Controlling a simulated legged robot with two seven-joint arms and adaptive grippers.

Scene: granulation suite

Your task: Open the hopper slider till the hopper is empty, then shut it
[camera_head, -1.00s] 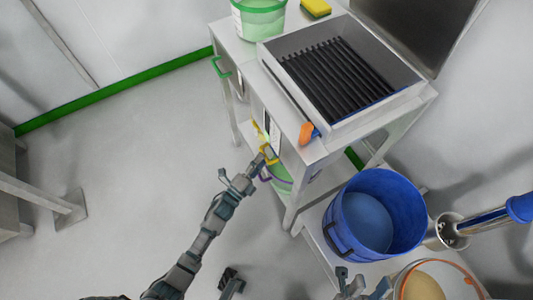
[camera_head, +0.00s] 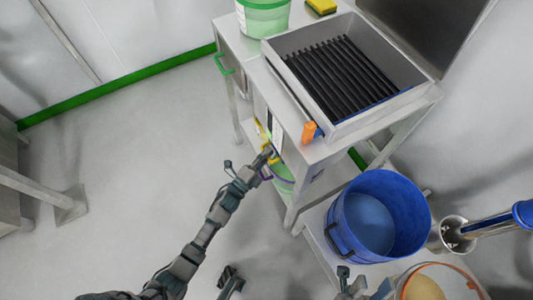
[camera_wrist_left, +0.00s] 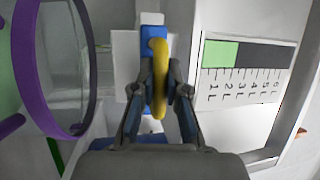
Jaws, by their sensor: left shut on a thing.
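My left gripper (camera_head: 267,153) is shut on a yellow handle at the front of the hopper stand. In the left wrist view its fingers (camera_wrist_left: 159,88) close around the yellow handle (camera_wrist_left: 158,50), which sits on a blue slider piece (camera_wrist_left: 151,32). Beside it is a level gauge (camera_wrist_left: 245,72), marked in litres, with a green band (camera_wrist_left: 220,54) at its low end. The hopper (camera_head: 345,75) is a steel box with black bars on top; its inside is hidden. A green pail with a purple rim (camera_head: 284,180) stands below. My right gripper (camera_head: 352,286) is partly cut off at the bottom edge.
A blue bucket (camera_head: 377,216) and a tub with an orange rim (camera_head: 438,281) stand right of the stand. A green-rimmed pail (camera_head: 263,17) and yellow sponge (camera_head: 321,6) are on top. An orange handle (camera_head: 309,132) juts at the front corner. Floor at left is clear.

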